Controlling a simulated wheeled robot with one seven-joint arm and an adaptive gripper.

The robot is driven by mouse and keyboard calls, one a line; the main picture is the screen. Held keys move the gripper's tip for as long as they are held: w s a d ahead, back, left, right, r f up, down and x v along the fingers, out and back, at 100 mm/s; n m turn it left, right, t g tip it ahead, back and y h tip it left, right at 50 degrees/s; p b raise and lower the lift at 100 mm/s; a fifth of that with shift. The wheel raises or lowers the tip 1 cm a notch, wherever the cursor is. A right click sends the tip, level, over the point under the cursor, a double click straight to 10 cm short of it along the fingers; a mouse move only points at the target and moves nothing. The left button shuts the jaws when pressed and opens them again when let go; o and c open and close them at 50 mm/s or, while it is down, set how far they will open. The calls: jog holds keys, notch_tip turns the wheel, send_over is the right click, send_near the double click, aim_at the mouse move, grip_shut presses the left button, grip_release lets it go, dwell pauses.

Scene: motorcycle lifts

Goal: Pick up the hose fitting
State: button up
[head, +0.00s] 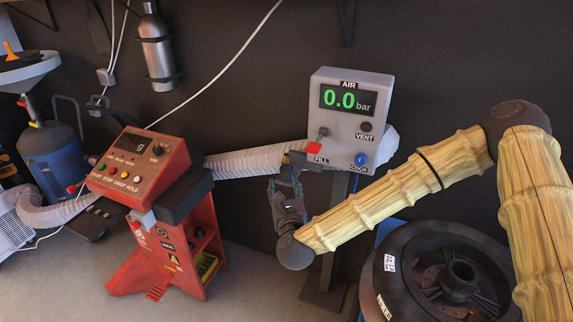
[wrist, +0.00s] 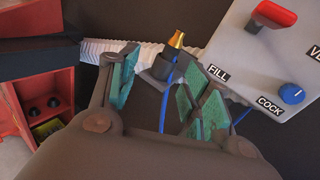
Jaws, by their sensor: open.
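The hose fitting (wrist: 176,41) has a brass-coloured tip and a blue lower part. It stands slightly tilted in a dark holder (wrist: 159,68), and a thin blue hose hangs below it. My gripper (wrist: 166,80) is open, with green-padded fingers to the left and right of the holder as seen in the wrist view. Nothing is held between the pads. In the head view my gripper (head: 285,183) points up beside the air station (head: 349,90), just below the small fitting (head: 286,158). The exact gap between pads and fitting is unclear.
The air station has a red FILL lever (head: 313,148) and a blue COCK knob (head: 360,159) close to my gripper. A white corrugated duct (head: 250,160) runs behind. A red control console (head: 140,168) stands left, and a wheel with a tyre (head: 420,240) lies lower right.

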aim_at(287, 158)
jog(key=shift+m+t+h, duration=0.4)
jog(key=shift+m+h, duration=0.1)
jog(key=shift+m, duration=0.4)
jog(key=w, duration=0.2)
jog(key=w+r, duration=0.1)
jog(key=w, duration=0.1)
jog(key=w+r+p, duration=0.1)
jog(key=w, duration=0.1)
jog(key=shift+d+r, duration=0.25)
jog(key=shift+w, duration=0.55)
jog(key=w, duration=0.1)
jog(key=w+p, duration=0.1)
jog(key=w, duration=0.1)
jog(key=w+p, duration=0.1)
jog(key=shift+w+r, duration=0.15)
jog(key=shift+r, duration=0.1)
jog(key=shift+w+f, duration=0.1)
jog(key=shift+w, duration=0.35)
grip_shut()
